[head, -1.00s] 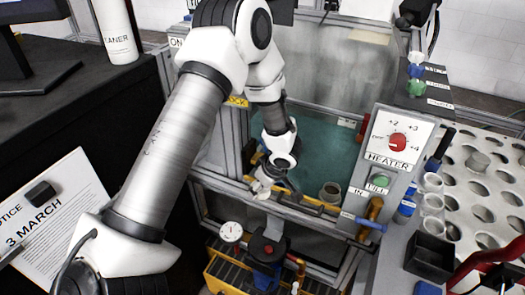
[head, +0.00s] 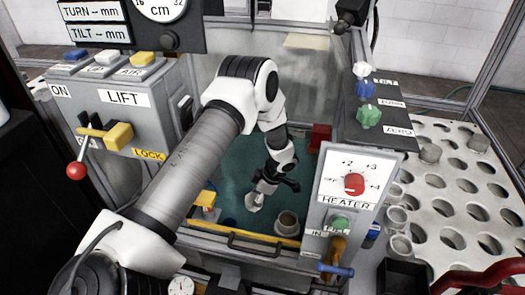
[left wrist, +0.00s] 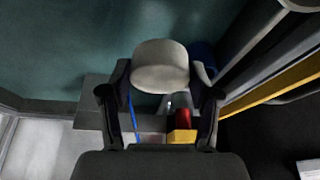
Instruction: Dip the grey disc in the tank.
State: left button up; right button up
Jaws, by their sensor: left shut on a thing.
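The grey disc (left wrist: 160,66) is pale and rounded, held between the two dark fingers of my left gripper (left wrist: 161,90) in the left wrist view. In the head view my left gripper (head: 272,186) reaches down inside the tank (head: 236,160), and the disc (head: 254,202) shows small at its tip. The tank has teal inside and clear walls. I cannot tell whether the disc touches the liquid. My right gripper is not in view.
A grey cup (head: 287,223) stands close right of the disc, near the tank's yellow front rail (head: 240,238). A yellow-topped block (head: 205,200) is to the left, a red block (head: 319,138) at the back right. The heater panel (head: 352,185) and lift box (head: 125,105) flank the tank.

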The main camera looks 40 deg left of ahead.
pick_arm(q)
jog(key=shift+s+n, duration=0.7)
jog(key=shift+s, duration=0.3)
jog(key=shift+f+h, duration=0.15)
jog(key=shift+h, duration=0.15)
notch_tip(320, 180, down, 10)
jog(key=b, duration=0.9)
jog(key=shift+f+b, duration=0.15)
jog(key=shift+b, duration=0.25)
dwell(1.2)
notch_tip(320, 180, up, 19)
jog(key=p, duration=1.7)
jog(key=shift+f+p, duration=0.15)
jog(key=shift+p, duration=0.15)
jog(key=shift+f, duration=0.1)
